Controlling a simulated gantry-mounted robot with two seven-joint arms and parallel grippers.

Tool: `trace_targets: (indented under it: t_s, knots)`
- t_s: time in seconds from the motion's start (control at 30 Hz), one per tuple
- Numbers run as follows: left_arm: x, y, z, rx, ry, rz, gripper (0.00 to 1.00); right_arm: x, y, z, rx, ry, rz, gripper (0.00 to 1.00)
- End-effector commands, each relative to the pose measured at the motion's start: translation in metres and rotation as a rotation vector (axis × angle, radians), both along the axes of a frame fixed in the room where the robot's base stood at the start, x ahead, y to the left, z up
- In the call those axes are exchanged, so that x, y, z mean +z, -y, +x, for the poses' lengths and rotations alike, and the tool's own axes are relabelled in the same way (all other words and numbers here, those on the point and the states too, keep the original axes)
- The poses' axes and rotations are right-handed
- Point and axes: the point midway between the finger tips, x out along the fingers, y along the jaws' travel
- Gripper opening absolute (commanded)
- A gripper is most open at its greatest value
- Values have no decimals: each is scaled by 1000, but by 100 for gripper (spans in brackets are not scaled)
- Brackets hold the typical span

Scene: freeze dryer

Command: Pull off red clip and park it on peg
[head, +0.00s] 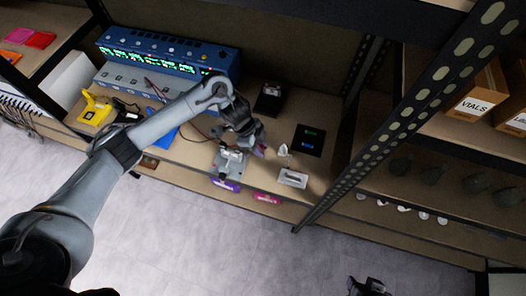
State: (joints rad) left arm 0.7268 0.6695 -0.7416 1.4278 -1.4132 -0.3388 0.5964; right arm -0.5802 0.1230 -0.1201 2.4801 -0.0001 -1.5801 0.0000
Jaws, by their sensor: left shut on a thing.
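My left gripper (257,143) reaches over the shelf bench from the left. It is shut on a small red piece (262,150), which looks like the red clip and is mostly hidden by the fingers. A grey metal fixture (228,161) stands just left of and below the gripper. A small pale upright thing (284,151) stands to its right; I cannot tell whether it is the peg. A dark part at the bottom edge looks like my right gripper (370,287), away from the bench; its fingers are unclear.
A flat metal plate with a slot (292,178) lies near the bench's front edge. A blue instrument (168,55) stands at the back left, a yellow tool (95,110) in front. A perforated post (395,110) bounds the right.

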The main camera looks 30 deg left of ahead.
Motion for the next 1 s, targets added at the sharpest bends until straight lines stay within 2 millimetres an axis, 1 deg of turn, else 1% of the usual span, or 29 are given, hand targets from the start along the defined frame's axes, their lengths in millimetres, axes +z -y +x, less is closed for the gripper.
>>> trace_targets:
  t_s: [0.03,0.3,0.43,0.6,0.9,1.0]
  knots:
    - [-1,-6,4,3,1,0,0,-3,0,0,-1,0,1,43]
    - [-2,-33,20,3,1,0,0,-12,-2,0,-4,0,7,43]
    - [-1,-43,25,1,1,0,0,-15,-2,0,-5,0,7,43]
    - [0,-49,28,0,0,-1,0,-16,-2,0,-4,0,7,43]
    - [0,-49,28,0,0,-1,0,-16,0,0,-1,0,1,43]
    - [0,-52,30,1,1,0,0,-17,0,0,1,0,-1,43]
